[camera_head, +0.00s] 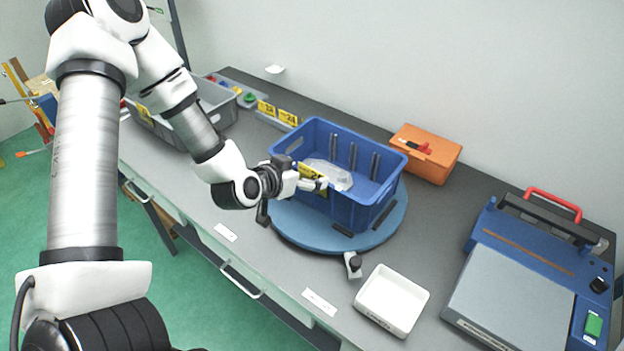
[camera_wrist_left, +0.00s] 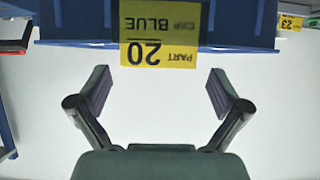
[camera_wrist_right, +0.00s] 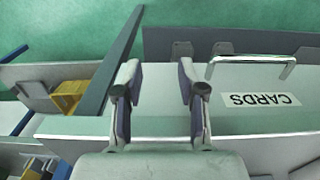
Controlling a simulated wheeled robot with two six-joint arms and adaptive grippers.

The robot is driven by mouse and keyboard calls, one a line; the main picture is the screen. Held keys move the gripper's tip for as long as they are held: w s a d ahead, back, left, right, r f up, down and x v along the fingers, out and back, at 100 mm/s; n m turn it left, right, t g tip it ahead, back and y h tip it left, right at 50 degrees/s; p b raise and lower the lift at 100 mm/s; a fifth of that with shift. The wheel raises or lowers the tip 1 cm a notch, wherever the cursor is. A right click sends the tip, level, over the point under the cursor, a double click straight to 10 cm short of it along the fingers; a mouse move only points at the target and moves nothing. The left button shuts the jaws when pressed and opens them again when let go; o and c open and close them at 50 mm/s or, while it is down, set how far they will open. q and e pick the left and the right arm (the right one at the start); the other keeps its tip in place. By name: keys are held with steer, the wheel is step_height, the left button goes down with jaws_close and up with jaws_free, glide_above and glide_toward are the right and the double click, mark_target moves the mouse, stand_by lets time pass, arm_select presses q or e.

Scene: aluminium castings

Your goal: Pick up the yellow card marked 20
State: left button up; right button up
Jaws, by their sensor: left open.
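The yellow card marked 20 (camera_wrist_left: 160,38) shows upside down in the left wrist view, with "PART" and "BLUE" on it, against the edge of a blue surface. In the head view a yellow card (camera_head: 312,171) shows at the near left side of the blue crate (camera_head: 362,211), partly hidden by my left gripper. My left gripper (camera_head: 322,184) is open at that side of the crate. In the left wrist view its fingers (camera_wrist_left: 158,85) are apart, with the card ahead of the gap, not between them. My right gripper (camera_wrist_right: 158,68) is open and empty in its wrist view.
The crate stands on a blue turntable (camera_head: 300,228) and holds clear plastic. Other yellow cards (camera_head: 277,113) stand behind. A grey bin (camera_head: 217,105), orange box (camera_head: 428,152), white tray (camera_head: 392,300) and blue machine (camera_head: 530,275) surround it. A drawer labelled "CARDS" (camera_wrist_right: 262,100) is below my right gripper.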

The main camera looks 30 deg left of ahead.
mark_target(312, 170)
arm_select(q)
steer(key=x, duration=0.3)
steer(key=shift+w+d+f, duration=0.15)
steer(key=shift+w, duration=0.25)
steer(key=shift+s, duration=0.4)
steer(key=shift+c, duration=1.1)
steer(key=c, duration=0.4)
